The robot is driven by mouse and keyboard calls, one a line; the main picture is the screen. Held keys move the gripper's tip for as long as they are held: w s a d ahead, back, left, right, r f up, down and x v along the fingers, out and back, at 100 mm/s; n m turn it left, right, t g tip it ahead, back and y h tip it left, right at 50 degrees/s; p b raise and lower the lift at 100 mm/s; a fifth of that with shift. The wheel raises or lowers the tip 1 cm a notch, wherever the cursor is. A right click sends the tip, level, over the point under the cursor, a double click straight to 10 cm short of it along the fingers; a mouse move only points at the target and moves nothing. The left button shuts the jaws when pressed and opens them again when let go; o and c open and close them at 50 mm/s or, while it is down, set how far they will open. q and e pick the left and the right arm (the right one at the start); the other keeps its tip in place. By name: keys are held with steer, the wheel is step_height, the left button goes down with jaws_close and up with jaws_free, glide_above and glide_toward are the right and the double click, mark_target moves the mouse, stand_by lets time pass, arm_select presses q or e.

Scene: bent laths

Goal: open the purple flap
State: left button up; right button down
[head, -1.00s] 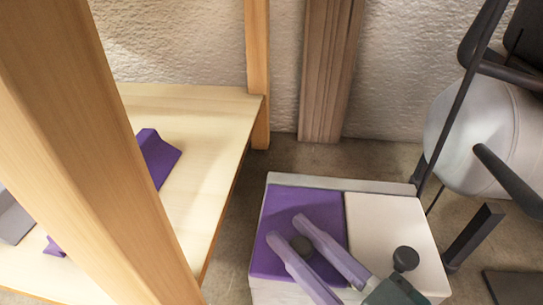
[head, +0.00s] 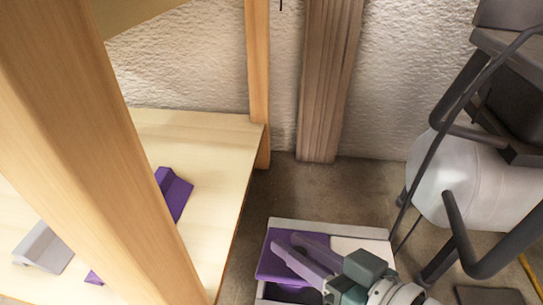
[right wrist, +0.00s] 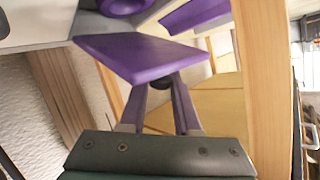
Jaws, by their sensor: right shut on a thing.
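The purple flap (head: 268,262) is the left lid of a low pale box (head: 358,229) on the floor. It is raised at the front, and a dark purple gap shows beneath it. In the right wrist view the flap (right wrist: 140,55) stands tilted away from the pale surface. My right gripper (head: 286,243) is shut on the flap's dark knob. The wrist view shows this knob (right wrist: 166,84) between the finger ends. The white right lid (head: 360,246) is partly hidden by my right gripper. My left gripper is not in view.
A pale wooden table (head: 215,150) with upright posts stands at the left. On it lie a purple angled piece (head: 174,195) and a grey one (head: 44,248). A brown post (head: 325,90) stands at the back wall. The floor between table and box is bare.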

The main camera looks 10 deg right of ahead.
steer(key=shift+w+r, duration=0.25)
steer(key=shift+r, duration=0.15)
steer(key=shift+w+d+r+p, duration=0.1)
steer(key=shift+w+d+p, duration=0.1)
steer(key=shift+p, duration=0.15)
steer(key=c, duration=1)
jaws_free()
steer(key=o, duration=0.4)
steer(key=shift+w, duration=0.15)
